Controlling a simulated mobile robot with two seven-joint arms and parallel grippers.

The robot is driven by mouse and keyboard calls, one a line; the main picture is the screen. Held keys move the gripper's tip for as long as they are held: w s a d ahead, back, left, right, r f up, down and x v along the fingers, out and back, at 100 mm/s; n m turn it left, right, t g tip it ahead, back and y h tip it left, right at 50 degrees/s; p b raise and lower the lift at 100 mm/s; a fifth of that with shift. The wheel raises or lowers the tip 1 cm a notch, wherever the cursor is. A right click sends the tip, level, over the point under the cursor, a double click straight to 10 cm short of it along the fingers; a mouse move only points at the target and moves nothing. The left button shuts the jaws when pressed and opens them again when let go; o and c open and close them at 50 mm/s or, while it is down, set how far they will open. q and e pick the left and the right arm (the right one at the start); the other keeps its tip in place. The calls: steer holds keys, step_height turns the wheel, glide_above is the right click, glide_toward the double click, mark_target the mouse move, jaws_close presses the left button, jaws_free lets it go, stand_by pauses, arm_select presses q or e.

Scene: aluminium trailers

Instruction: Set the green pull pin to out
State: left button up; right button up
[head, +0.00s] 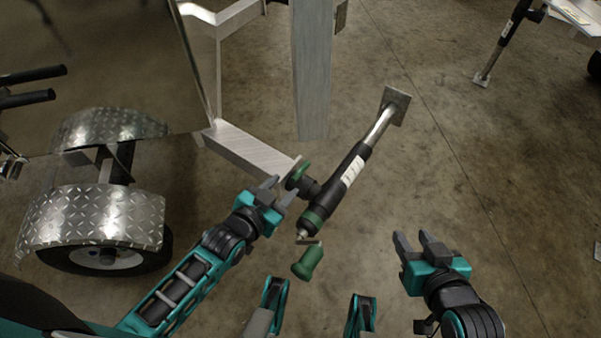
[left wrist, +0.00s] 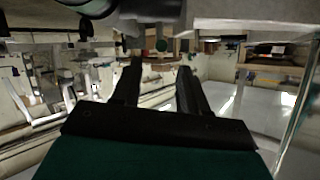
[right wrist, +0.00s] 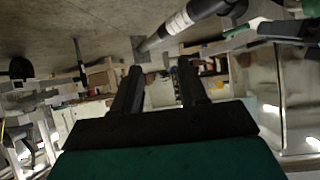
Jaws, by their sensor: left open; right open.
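The green pull pin (head: 298,173) is a round green knob beside the black jack tube (head: 336,186), near the end of the trailer's aluminium beam. My left gripper (head: 280,187) is open, with its fingertips close to the knob on its lower-left side. I cannot tell whether they touch it. In the left wrist view a small round green shape (left wrist: 162,45) shows just beyond the open fingers, probably the knob. My right gripper (head: 411,238) is open and empty, to the right of the jack and apart from it.
A green crank handle (head: 308,262) hangs at the jack's near end, below my left gripper. The jack's foot plate (head: 396,105) is at the far end. A trailer wheel under a diamond-plate fender (head: 90,215) stands at left.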

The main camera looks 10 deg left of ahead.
mark_target(296, 175)
arm_select(q)
steer(key=b+x, duration=0.3)
steer(key=x, duration=0.6)
steer(key=shift+w+f+b, duration=0.15)
steer(key=shift+w+b, duration=0.1)
steer(key=shift+b, duration=0.05)
jaws_close()
